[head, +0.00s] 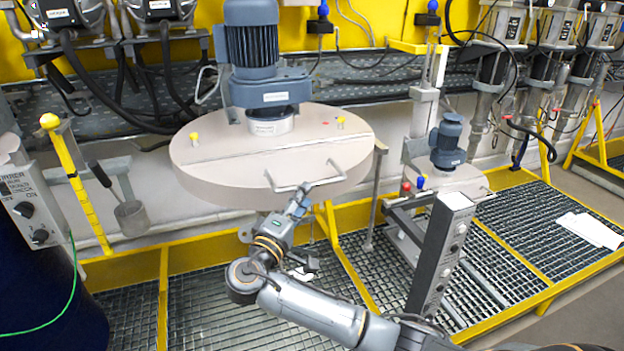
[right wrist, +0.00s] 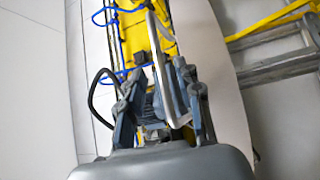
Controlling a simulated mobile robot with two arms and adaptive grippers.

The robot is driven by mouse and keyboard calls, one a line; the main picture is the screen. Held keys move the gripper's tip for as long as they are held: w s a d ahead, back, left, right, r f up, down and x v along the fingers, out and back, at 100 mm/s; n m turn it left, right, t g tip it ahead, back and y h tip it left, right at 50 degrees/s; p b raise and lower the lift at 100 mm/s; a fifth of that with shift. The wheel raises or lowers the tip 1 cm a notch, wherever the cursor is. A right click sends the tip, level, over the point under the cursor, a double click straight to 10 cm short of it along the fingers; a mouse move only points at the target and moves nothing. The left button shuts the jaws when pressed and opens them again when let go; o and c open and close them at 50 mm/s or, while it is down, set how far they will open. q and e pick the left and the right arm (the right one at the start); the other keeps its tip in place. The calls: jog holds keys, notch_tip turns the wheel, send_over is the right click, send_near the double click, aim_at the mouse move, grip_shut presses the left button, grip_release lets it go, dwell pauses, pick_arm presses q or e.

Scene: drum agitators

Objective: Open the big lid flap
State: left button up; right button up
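The big lid (head: 225,175) is a round beige cover on a drum, with a seam across it. Its front flap (head: 340,157) lies flat and level with the rest. A silver bar handle (head: 283,188) sticks out at the flap's front edge. My right gripper (head: 302,200) is at this handle, pointing up toward it. In the right wrist view the handle (right wrist: 158,55) passes between the fingers of my right gripper (right wrist: 160,80), which stand apart with a gap beside the bar. My left gripper is not in view.
A blue motor (head: 252,45) stands on the lid's rear part. A smaller motor (head: 447,140) on a small lid is to the right. A dark control post (head: 440,255) rises right of my arm. Yellow rails (head: 165,300) border the floor grating.

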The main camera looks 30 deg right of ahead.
jog(key=p+x, duration=0.1)
jog(key=x, duration=0.4)
jog(key=shift+r, duration=0.1)
jog(key=shift+w+d, duration=0.15)
jog(key=shift+w, duration=0.05)
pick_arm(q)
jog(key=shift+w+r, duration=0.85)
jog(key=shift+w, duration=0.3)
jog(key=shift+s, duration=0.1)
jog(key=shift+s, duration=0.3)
pick_arm(e)
grip_shut()
